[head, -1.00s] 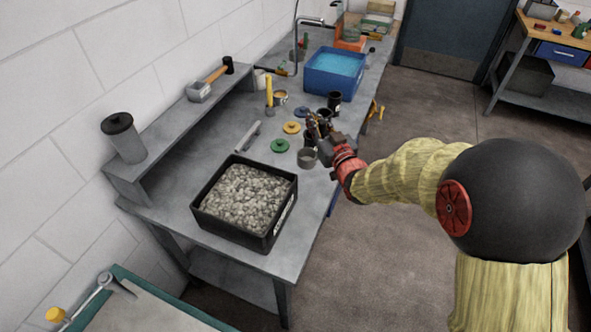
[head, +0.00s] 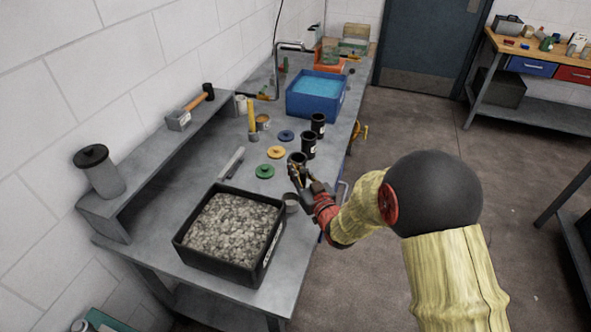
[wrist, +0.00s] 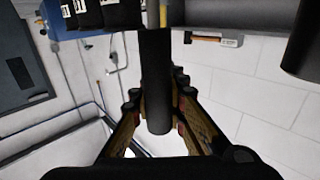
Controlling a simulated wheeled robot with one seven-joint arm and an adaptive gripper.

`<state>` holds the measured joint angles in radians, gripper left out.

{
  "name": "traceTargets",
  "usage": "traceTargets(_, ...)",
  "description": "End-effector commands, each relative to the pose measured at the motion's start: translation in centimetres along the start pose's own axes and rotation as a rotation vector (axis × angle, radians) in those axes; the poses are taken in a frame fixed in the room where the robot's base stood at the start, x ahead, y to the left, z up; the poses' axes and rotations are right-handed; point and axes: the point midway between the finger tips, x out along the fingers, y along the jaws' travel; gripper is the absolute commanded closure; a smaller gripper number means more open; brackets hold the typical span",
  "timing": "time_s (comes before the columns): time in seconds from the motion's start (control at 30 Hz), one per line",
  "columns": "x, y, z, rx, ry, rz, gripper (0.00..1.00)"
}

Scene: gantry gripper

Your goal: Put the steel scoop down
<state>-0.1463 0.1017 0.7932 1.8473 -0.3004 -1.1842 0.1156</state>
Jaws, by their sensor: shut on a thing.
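The steel scoop (head: 291,203) shows in the head view as a small grey cup-like bowl just below my gripper (head: 299,178), by the right rear corner of the gravel tray. In the wrist view my gripper (wrist: 158,92) is shut on a dark round handle (wrist: 156,70), which runs between the fingers. The fingers and wrist hide most of the handle in the head view. I cannot tell whether the bowl touches the grey bench (head: 165,222) or hangs above it.
A black tray of gravel (head: 266,262) stands at the bench's near end. Black cups (head: 309,145) stand behind my gripper. Green (head: 264,171), yellow (head: 275,152) and blue (head: 286,135) lids lie left of them. A light bar (head: 232,161) lies near the shelf.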

Motion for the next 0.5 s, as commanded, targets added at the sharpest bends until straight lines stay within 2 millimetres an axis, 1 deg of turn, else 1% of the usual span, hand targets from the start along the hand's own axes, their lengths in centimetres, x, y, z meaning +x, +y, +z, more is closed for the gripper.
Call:
traceTargets(0.23,0.05,0.01,-0.06,-0.001,0.004,0.0,1.0)
traceTargets(0.37,0.05,0.01,0.3,-0.001,0.004,0.0,1.0)
traceTargets(0.4,0.03,0.0,0.33,0.0,0.003,0.0,0.86)
traceTargets(0.5,0.03,0.0,0.26,0.0,0.002,0.0,0.81)
